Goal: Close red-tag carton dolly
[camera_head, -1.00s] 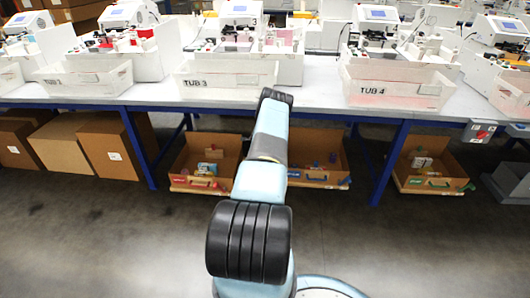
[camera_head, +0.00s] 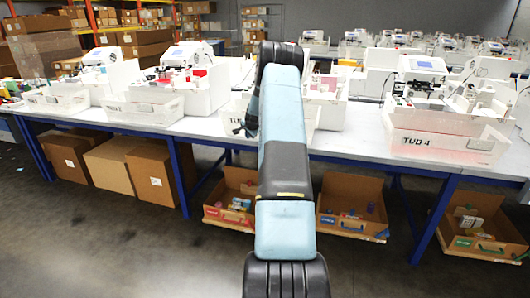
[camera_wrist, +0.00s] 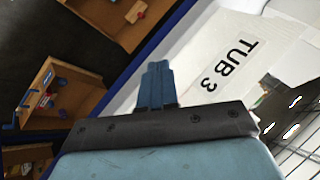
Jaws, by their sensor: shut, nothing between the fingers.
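The red-tag carton dolly (camera_head: 228,217) stands under the table in the head view, an open brown carton with a red tag and handle on its front and several small items inside. It sticks out past the table's front edge. My gripper's fingers (camera_wrist: 158,85) are shut and empty in the wrist view, over the table edge and beside the TUB 3 bin (camera_wrist: 215,60). In the head view my arm hides part of that bin, and the fingers cannot be made out clearly. The fingers are apart from the red-tag dolly.
A blue-tag carton (camera_head: 350,226) and a green-tag carton (camera_head: 482,247) also stand out under the table (camera_head: 330,146). Closed brown boxes (camera_head: 150,175) sit under the table at left. Blue table legs (camera_head: 437,219) stand between. The floor in front is clear.

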